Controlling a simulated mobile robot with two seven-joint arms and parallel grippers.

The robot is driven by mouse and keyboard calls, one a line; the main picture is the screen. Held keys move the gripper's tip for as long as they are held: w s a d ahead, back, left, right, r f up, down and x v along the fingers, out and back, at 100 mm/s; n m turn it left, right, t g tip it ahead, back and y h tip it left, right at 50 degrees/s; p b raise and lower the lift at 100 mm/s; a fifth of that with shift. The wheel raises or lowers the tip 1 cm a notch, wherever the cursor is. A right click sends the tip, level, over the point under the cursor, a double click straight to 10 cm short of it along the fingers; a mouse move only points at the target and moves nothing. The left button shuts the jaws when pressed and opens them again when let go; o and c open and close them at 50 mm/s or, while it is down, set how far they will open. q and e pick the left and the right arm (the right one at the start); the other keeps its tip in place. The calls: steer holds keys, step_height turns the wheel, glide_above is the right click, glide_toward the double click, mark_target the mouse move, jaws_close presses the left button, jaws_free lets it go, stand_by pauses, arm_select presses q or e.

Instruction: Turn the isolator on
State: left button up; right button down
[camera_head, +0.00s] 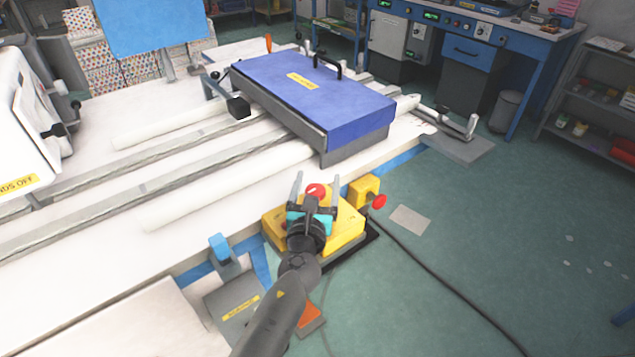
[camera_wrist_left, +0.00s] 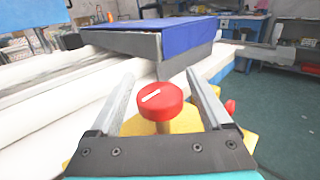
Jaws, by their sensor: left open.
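The isolator's red rotary knob (camera_head: 316,190) has a white bar on its top and stands on a yellow box (camera_head: 347,234) at the table's front edge. My left gripper (camera_head: 317,178) is open, with one finger on each side of the knob in the picture. In the left wrist view the knob (camera_wrist_left: 160,101) appears between the two fingers, with visible gaps on both sides. The white bar is slightly tilted there. I cannot tell whether the fingers are level with the knob. My right gripper is not in view.
A red push button (camera_head: 379,202) on a small yellow housing sits just right of the isolator. A blue-topped block (camera_head: 315,95) lies on the white machine table behind. A black cable runs across the open green floor.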

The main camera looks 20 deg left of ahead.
arm_select(q)
steer(key=shift+c, duration=0.3)
jaws_close()
stand_by(0.4)
stand_by(0.3)
